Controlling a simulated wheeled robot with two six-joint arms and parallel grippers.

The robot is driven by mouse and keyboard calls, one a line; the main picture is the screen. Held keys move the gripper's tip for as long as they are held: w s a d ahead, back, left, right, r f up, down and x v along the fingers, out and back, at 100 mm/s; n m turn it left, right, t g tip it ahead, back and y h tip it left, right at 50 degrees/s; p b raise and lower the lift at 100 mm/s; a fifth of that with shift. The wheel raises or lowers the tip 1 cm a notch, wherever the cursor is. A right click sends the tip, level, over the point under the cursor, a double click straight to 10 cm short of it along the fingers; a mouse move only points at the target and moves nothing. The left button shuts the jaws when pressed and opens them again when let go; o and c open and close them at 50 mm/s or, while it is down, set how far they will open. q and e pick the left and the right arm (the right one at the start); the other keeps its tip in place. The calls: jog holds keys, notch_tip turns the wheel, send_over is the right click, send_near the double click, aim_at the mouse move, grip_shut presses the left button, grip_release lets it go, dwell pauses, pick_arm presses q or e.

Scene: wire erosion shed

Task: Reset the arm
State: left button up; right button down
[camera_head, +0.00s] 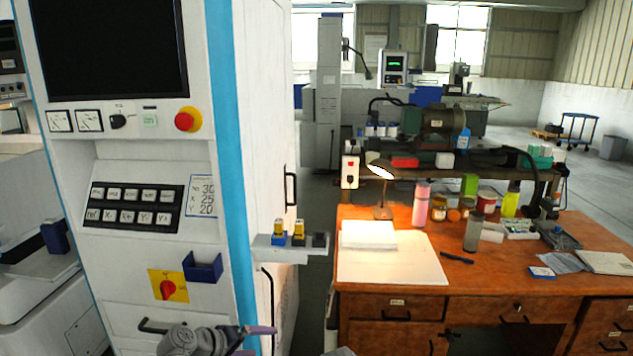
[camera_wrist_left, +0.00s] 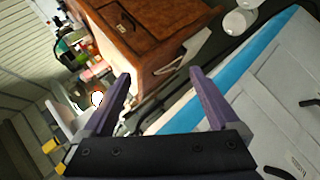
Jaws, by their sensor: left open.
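My left gripper (camera_head: 258,340) is at the bottom of the head view, in front of the lower part of the white machine cabinet (camera_head: 262,130). Its arm shows only partly, at the bottom edge. In the left wrist view the two purple fingers of the left gripper (camera_wrist_left: 158,76) stand wide apart with nothing between them. They are seen against the cabinet's blue stripe (camera_wrist_left: 245,70) and the wooden desk (camera_wrist_left: 135,40).
A small shelf (camera_head: 290,253) with yellow-and-blue pieces juts from the cabinet's side, above and right of the left gripper. The wooden desk (camera_head: 440,275) on the right carries a lit lamp (camera_head: 381,172), bottles and papers. Dark floor lies between cabinet and desk.

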pick_arm(q)
jog(key=s+d+r+m+g+y+p, duration=0.1)
jog(key=s+d+m+g+y+p, duration=0.3)
jog(key=s, duration=0.4)
jog(key=s+d+r+m+g+y+p, duration=0.1)
jog(key=s+d+m+g+y+p, duration=0.3)
jog(key=s, duration=0.5)
jog(key=shift+s+d+m+y+p, duration=0.15)
jog(key=shift+d+m+y+p, duration=0.35)
jog(key=shift+p, duration=0.15)
pick_arm(e)
notch_tip(320, 180, up, 11)
pick_arm(q)
jog(key=shift+a+r, duration=0.1)
pick_arm(e)
jog(key=shift+a, duration=0.1)
